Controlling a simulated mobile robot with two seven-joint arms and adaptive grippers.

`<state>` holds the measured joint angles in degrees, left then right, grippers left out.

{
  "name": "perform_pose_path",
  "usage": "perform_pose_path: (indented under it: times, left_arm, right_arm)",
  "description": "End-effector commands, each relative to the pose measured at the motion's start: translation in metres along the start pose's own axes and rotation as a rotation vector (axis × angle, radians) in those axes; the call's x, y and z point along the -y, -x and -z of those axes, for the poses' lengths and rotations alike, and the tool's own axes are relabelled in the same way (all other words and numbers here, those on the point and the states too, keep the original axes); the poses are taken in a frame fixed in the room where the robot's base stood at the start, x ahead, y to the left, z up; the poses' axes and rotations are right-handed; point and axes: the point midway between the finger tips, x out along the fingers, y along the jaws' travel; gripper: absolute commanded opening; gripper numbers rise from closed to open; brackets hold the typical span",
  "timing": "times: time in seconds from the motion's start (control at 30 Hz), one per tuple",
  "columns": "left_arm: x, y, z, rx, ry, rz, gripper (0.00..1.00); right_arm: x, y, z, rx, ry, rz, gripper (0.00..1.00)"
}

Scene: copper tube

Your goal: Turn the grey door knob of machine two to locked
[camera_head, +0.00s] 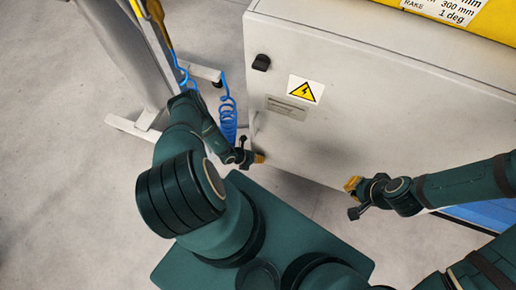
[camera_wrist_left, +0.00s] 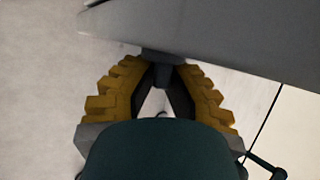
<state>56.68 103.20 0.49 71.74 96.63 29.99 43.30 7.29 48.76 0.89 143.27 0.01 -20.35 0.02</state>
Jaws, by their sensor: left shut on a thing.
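The light grey machine cabinet (camera_head: 380,115) fills the upper right of the head view. My left gripper (camera_head: 259,158) is at the lower left edge of its front. In the left wrist view the yellow fingers of my left gripper (camera_wrist_left: 160,80) are closed on a small dark grey knob (camera_wrist_left: 162,57) under the edge of a grey panel (camera_wrist_left: 215,35). The knob is mostly hidden between the fingers, and its turn angle cannot be read. My right gripper (camera_head: 353,190) is in front of the cabinet, apart from it; its opening is unclear.
A black fitting (camera_head: 261,63) is on the cabinet's upper left, near a yellow warning label (camera_head: 306,90). A coiled blue hose (camera_head: 228,112) and a grey stand (camera_head: 140,128) are left of the cabinet. A blue object (camera_head: 480,215) lies below my right arm. Floor at far left is clear.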

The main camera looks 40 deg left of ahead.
Motion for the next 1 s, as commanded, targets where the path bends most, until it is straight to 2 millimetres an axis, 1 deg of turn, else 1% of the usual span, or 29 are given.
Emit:
perform_pose_path:
  times: [0.03,0.17,0.33,0.7,1.0]
  left_arm:
    - [-0.001,-0.002,-0.007,0.014,0.001,0.013,0.0]
    - [-0.002,-0.003,-0.008,0.016,0.02,0.061,0.0]
    - [-0.003,-0.002,-0.009,0.018,0.061,0.161,0.0]
    - [-0.002,-0.001,-0.009,0.017,0.162,0.404,0.0]
    - [-0.002,0.0,-0.01,0.019,0.208,0.514,0.0]
  right_arm:
    - [-0.001,-0.004,0.0,-0.001,0.0,0.0,0.0]
    - [-0.005,-0.013,0.001,-0.005,0.001,0.0,0.0]
    - [-0.008,-0.021,0.002,-0.011,0.001,-0.001,0.0]
    - [-0.008,-0.021,0.003,-0.012,0.002,-0.001,0.0]
    - [-0.008,-0.021,0.002,-0.011,0.002,-0.001,0.0]
